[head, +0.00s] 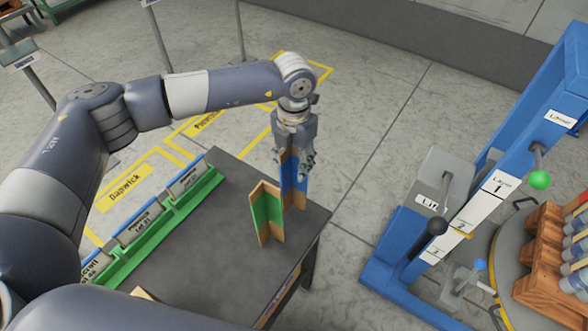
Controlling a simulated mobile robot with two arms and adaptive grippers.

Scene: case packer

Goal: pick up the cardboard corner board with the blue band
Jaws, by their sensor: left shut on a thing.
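The cardboard corner board with the blue band (294,190) is upright at the right back part of the dark table (190,281). My left gripper (292,164) points down from above and is shut on its upper part, with the fingers covering some of it. I cannot tell whether its lower end touches the table. My right gripper is out of view.
A green rack with labelled slots (165,222) runs along the table's left edge. A blue frame with levers (400,250) stands on the floor to the right, beside a round platform with wooden crates (545,262). The table's middle is clear.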

